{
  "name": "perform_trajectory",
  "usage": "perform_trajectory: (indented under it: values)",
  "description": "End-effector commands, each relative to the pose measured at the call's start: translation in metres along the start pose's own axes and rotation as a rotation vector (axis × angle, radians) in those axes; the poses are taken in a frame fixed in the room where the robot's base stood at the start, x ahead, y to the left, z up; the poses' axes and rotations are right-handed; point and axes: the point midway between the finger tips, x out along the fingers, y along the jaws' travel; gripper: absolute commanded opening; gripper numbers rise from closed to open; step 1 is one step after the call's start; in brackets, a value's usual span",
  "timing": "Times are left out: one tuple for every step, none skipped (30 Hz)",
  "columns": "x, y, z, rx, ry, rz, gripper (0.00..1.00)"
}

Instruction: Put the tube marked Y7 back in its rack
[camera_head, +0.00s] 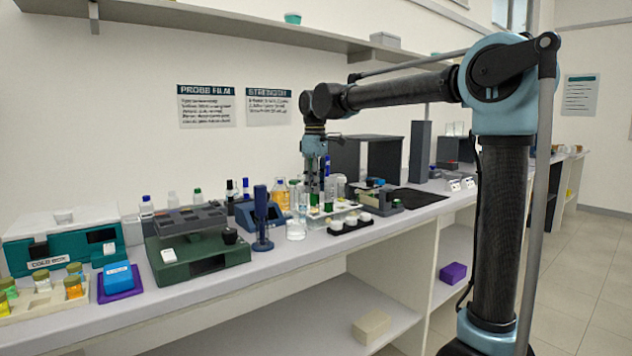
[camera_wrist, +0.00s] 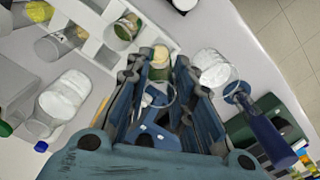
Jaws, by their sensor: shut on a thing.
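My gripper (camera_head: 313,186) points down over the bench in the head view, among bottles and tubes. In the wrist view its two fingers (camera_wrist: 158,66) are closed around a small clear tube with a tan top (camera_wrist: 160,54), which shows between the fingertips. The Y7 mark is not readable in either view. What seems the same white rack (camera_head: 342,213) is just right of my gripper in the head view. The tube's lower end is hidden.
A clear beaker (camera_head: 296,231) and a dark blue stand (camera_head: 262,222) are close by on the left. A green box (camera_head: 197,258) and bottles crowd the left. A dark mat (camera_head: 413,199) on the right is bare.

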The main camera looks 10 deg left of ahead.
Motion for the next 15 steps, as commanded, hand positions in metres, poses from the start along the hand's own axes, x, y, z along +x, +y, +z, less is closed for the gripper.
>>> perform_trajectory:
  values:
    - [0.003,0.0,0.0,0.0,0.0,0.0,0.0]
    - [0.005,0.0,0.0,0.0,0.0,0.0,0.0]
    - [0.007,0.0,0.0,0.0,0.0,0.0,0.0]
    - [0.009,0.0,0.0,0.0,0.0,0.0,0.0]
    - [0.011,0.0,0.0,0.0,0.0,0.0,0.0]
    - [0.013,0.0,0.0,0.0,0.0,0.0,0.0]
    - [0.014,0.0,0.0,0.0,0.0,0.0,0.0]
    - [0.016,0.0,0.0,0.0,0.0,0.0,0.0]
    - [0.018,0.0,0.0,0.0,0.0,0.0,0.0]
    - [0.02,0.0,0.0,0.0,0.0,0.0,0.0]
    - [0.022,0.0,0.0,0.0,0.0,0.0,0.0]
    - [0.024,0.0,0.0,0.0,0.0,0.0,0.0]
    - [0.026,0.0,0.0,0.0,0.0,0.0,0.0]
    - [0.027,0.0,0.0,0.0,0.0,0.0,0.0]
    - [0.029,0.0,0.0,0.0,0.0,0.0,0.0]
